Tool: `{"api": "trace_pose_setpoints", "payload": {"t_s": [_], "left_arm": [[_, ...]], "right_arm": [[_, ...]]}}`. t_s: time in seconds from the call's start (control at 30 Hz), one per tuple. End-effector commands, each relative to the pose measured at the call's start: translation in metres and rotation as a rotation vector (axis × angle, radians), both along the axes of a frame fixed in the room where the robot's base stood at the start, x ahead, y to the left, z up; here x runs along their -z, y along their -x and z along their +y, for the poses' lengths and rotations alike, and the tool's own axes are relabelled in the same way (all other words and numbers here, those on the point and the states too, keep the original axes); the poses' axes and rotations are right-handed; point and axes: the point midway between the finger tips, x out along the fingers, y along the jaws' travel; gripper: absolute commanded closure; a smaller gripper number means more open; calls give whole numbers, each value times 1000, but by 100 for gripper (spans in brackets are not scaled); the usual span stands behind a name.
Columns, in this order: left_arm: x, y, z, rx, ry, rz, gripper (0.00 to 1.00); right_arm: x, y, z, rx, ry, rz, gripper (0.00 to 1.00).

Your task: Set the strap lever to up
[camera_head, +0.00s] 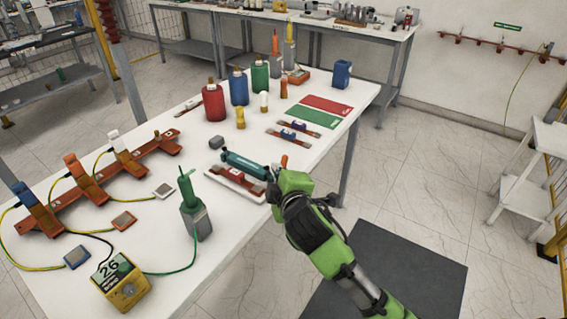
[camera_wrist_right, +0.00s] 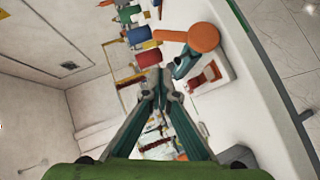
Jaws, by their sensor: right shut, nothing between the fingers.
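A teal cylinder (camera_head: 243,163) lies along a white plate (camera_head: 222,176) with a red part (camera_head: 248,184) on it, near the table's front right edge. An orange handle (camera_head: 284,160) sticks up at the cylinder's right end. It looks like the lever; which position it is in I cannot tell. In the right wrist view the handle's orange round end (camera_wrist_right: 204,38) is close, beside the teal body (camera_wrist_right: 186,63). My right gripper (camera_head: 273,190) is beside the device's right end, fingers partly hidden by the hand. In the wrist view its fingers (camera_wrist_right: 158,88) are shut and empty.
Red (camera_head: 213,102), blue (camera_head: 238,87) and green (camera_head: 260,75) bottles stand behind the device. A grey block with a green top (camera_head: 195,215) and a yellow meter (camera_head: 122,285) stand in front of it. An orange rail with clamps (camera_head: 95,190) is to the left.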

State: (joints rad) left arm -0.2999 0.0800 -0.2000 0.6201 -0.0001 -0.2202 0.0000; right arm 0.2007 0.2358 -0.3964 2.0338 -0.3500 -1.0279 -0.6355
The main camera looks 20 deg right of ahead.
Motion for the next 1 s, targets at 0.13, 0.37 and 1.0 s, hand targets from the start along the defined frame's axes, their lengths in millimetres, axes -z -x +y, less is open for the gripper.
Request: {"api": "trace_pose_setpoints", "payload": {"t_s": [0.13, 0.37, 1.0], "left_arm": [[-5, 0, 0, 0, 0, 0, 100], [-12, 0, -1, 0, 1, 0, 100], [-28, -1, -1, 0, 1, -1, 100]], "right_arm": [[6, -23, -2, 2, -1, 2, 100], [20, -40, -25, 2, 2, 2, 100], [21, -48, -35, 1, -26, 21, 100]]}}
